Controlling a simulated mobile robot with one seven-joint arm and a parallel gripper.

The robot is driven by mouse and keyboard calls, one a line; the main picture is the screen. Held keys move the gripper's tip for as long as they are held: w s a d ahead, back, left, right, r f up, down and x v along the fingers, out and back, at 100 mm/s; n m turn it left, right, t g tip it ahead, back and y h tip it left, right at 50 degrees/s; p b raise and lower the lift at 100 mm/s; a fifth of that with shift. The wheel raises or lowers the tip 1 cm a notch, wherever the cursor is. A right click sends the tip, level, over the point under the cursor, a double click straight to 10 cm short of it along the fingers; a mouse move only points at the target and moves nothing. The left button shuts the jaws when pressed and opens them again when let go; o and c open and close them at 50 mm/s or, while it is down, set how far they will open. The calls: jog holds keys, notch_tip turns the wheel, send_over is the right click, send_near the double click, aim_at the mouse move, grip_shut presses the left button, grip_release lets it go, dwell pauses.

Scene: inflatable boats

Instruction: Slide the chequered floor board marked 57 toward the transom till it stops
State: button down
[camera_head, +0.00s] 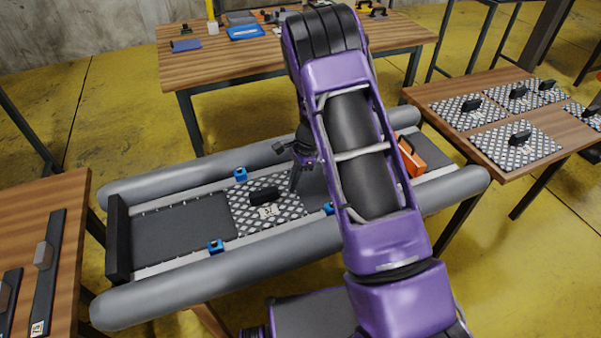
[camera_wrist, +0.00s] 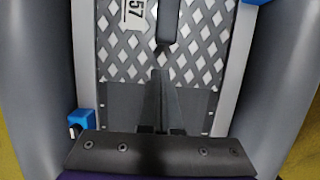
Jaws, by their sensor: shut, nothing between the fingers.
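The chequered floor board marked 57 (camera_head: 290,212) lies flat between the grey tubes of the boat, with a black handle (camera_head: 263,197) on top. In the wrist view the board (camera_wrist: 205,50) shows its 57 label and handle (camera_wrist: 168,20). The black transom (camera_head: 118,240) stands at the boat's left end, with bare dark floor (camera_head: 183,226) between it and the board. My gripper (camera_head: 294,189) is shut and empty, pointing down by the board's right part. In the wrist view its fingertips (camera_wrist: 160,72) overlap the board's near edge; I cannot tell whether they touch it.
Blue blocks (camera_head: 240,174) (camera_head: 216,246) (camera_head: 328,208) sit along the boat's inner sides. An orange box (camera_head: 411,156) lies in the boat to the right of my arm. Other chequered boards (camera_head: 515,146) lie on the right table. A back table (camera_head: 215,62) holds tools.

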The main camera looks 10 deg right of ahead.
jog(key=shift+s+a+r, duration=0.1)
jog(key=shift+s+a, duration=0.05)
jog(key=shift+a, duration=0.5)
jog(key=shift+s+a, duration=0.15)
jog(key=shift+a, duration=0.5)
jog(key=s+a+p, duration=0.1)
jog(key=s+a, duration=0.1)
jog(key=a, duration=0.7)
jog(key=s+a+p, duration=0.2)
jog(key=a, duration=0.8)
jog(key=s+a+p, duration=0.1)
jog(key=a, duration=0.8)
jog(key=shift+s+a, duration=0.3)
jog(key=shift+s, duration=0.1)
jog(key=d, duration=0.1)
jog(key=w+d, duration=0.1)
jog(key=d, duration=0.1)
jog(key=shift+d, duration=0.3)
jog(key=p+v, duration=0.1)
jog(key=v, duration=0.9)
jog(key=shift+d, duration=0.45)
